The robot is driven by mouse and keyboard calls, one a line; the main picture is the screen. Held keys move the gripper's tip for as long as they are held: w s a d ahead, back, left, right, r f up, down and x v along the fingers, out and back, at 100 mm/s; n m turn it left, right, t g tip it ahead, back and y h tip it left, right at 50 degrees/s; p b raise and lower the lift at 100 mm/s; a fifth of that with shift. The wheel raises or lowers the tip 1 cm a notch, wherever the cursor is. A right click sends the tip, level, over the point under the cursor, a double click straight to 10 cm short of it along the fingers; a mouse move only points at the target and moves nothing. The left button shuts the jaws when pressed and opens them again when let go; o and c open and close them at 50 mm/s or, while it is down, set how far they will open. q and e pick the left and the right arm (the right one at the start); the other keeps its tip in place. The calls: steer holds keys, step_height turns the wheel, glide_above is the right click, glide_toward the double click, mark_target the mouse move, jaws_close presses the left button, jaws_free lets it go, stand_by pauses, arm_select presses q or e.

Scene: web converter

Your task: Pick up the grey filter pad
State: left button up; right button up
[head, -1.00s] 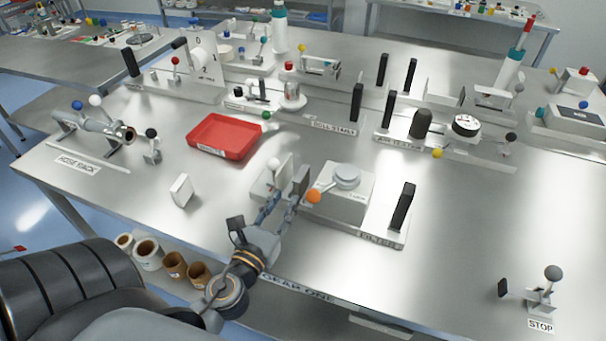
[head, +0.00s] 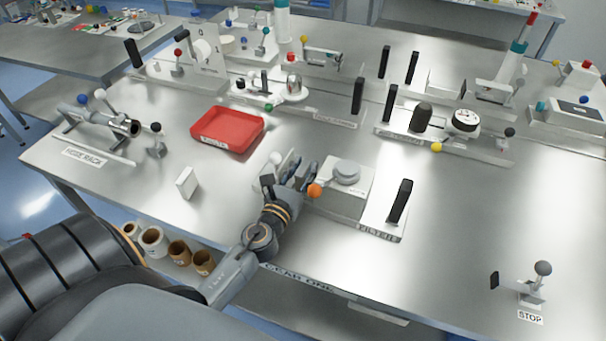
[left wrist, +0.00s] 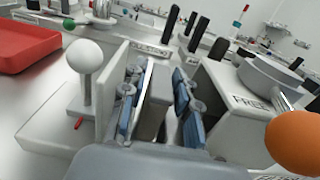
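The grey filter pad (left wrist: 156,98) stands upright as a slab between the two fingers of my left gripper (left wrist: 158,115) in the left wrist view. The fingers are apart, one on each side of it; I see no firm contact. In the head view my left gripper (head: 297,175) is at the left end of the filter station and hides most of the pad. The white filter housing (head: 343,190) with a round grey cap (head: 347,172) and an orange knob (head: 314,190) is just right of the gripper. My right gripper is not in view.
A white upright plate with a white ball knob (left wrist: 86,56) stands close left of the fingers. A red tray (head: 227,130) lies behind left, a white block (head: 187,182) stands left. A black handle (head: 401,200) rises right of the housing. The front right table is mostly clear.

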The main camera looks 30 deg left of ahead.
arm_select(q)
jaws_close()
steer(key=shift+r, duration=0.1)
